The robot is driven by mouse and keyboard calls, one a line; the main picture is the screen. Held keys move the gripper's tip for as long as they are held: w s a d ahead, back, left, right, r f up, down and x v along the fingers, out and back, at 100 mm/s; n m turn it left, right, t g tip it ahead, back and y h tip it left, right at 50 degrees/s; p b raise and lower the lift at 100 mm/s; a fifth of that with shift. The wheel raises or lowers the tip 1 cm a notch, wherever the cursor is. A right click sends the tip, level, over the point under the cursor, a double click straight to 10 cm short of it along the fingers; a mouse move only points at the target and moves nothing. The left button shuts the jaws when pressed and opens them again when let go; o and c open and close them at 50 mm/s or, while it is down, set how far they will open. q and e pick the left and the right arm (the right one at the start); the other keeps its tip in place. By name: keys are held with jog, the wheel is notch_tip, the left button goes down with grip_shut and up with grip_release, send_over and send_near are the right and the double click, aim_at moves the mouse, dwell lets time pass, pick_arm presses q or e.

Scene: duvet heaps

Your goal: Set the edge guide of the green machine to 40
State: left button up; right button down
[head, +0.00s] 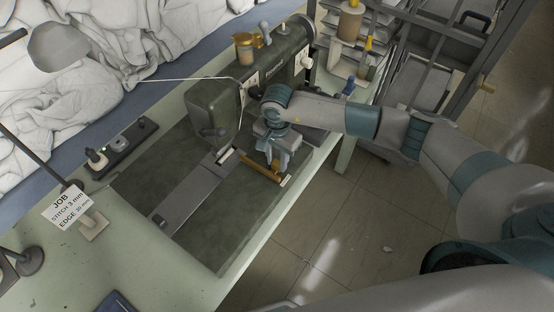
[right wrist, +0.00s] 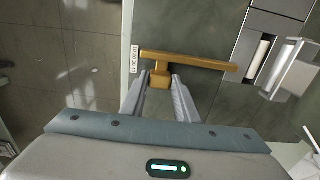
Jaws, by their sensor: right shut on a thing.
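The green sewing machine (head: 215,110) stands on the pale green table, with its dark green bed (head: 235,215) in front of it. The edge guide is a brass bar (head: 259,167) lying across the bed near its right edge; it also shows in the right wrist view (right wrist: 195,61). My right gripper (head: 276,166) is over the guide's outer end. In the right wrist view its fingers (right wrist: 160,82) are shut on the guide's brass block. A small white scale (right wrist: 134,59) lies beside the bar's left end; its figures are too small to read. My left gripper is out of view.
A job card (head: 76,209) stands at the left, its edge figure apparently 30 mm. White duvets (head: 105,50) heap along the back. A metal rack (head: 430,60) stands at the right, with open floor in front.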

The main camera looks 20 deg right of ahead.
jog(key=shift+w+d+f+b, duration=0.2)
jog(key=shift+w+d+b, duration=0.7)
jog(key=shift+b, duration=0.35)
jog(key=shift+w+d+r+b, duration=0.15)
jog(key=shift+d+b, duration=0.2)
jog(key=shift+d, duration=0.1)
jog(key=shift+r, duration=0.15)
jog(key=c, duration=1.6)
grip_release()
jog(key=shift+o, duration=1.2)
jog(key=shift+r+b, duration=0.35)
jog(key=shift+r, duration=0.4)
notch_tip(320, 180, up, 16)
jog(key=b, duration=0.5)
